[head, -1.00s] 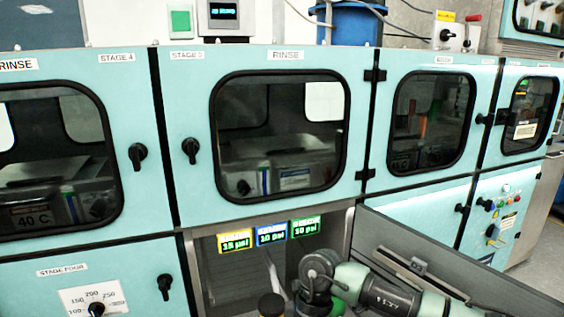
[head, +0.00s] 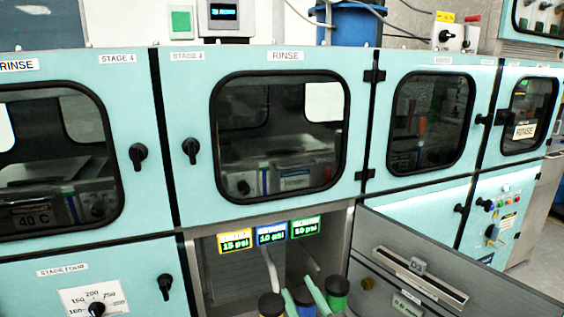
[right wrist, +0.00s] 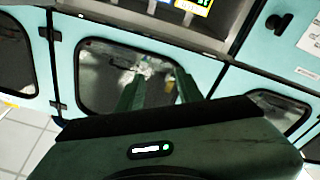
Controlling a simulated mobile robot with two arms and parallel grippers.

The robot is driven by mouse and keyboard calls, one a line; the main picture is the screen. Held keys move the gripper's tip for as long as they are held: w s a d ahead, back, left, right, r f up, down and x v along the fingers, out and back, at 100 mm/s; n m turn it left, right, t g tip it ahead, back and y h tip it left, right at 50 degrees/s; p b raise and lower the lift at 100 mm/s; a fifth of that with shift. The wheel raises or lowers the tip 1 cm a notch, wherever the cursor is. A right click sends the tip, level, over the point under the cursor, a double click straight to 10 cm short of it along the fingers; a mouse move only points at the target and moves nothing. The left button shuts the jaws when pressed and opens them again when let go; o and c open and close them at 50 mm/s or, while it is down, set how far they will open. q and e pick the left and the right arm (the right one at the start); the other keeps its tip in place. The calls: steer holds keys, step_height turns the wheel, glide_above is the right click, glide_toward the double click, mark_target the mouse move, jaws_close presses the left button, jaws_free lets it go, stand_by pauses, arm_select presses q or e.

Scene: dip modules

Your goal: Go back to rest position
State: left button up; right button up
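My left gripper is in neither view.
An open compartment (head: 236,277) holds yellow, blue and green pressure displays (head: 271,235). Its grey door (head: 420,275) hangs open to the right. Teal cabinets (head: 360,200) with closed windowed doors fill the background. Floor (head: 540,270) shows at the far right.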

steer(key=s+d+f+m+g+h, duration=0.35)
steer(key=d+f, duration=0.25)
steer(key=f, duration=0.2)
steer(key=s+d+f+m+g+h, duration=0.25)
steer(key=s+d+f, duration=0.2)
steer(key=f, duration=0.25)
steer(key=s+d+f+g, duration=0.2)
steer(key=s+f+g, duration=0.1)
steer(key=s, duration=0.4)
steer(key=s+d+f+m+g, duration=0.1)
steer(key=s+d+f+g, duration=0.15)
steer(key=s, duration=0.35)
steer(key=s+d+f+g, duration=0.2)
steer(key=s+f+g, duration=0.15)
steer(key=s, duration=0.35)
step_height(320, 180, down, 28)
steer(key=g+b, duration=0.1)
steer(key=b, duration=0.2)
steer(key=s+d+f+g+b, duration=0.1)
steer(key=s+d+f+b, duration=0.1)
steer(key=s+f, duration=1.6)
step_height(320, 180, down, 3)
steer(key=shift+d+h+b, duration=0.3)
steer(key=shift+d+b, duration=0.05)
steer(key=shift+b, duration=0.15)
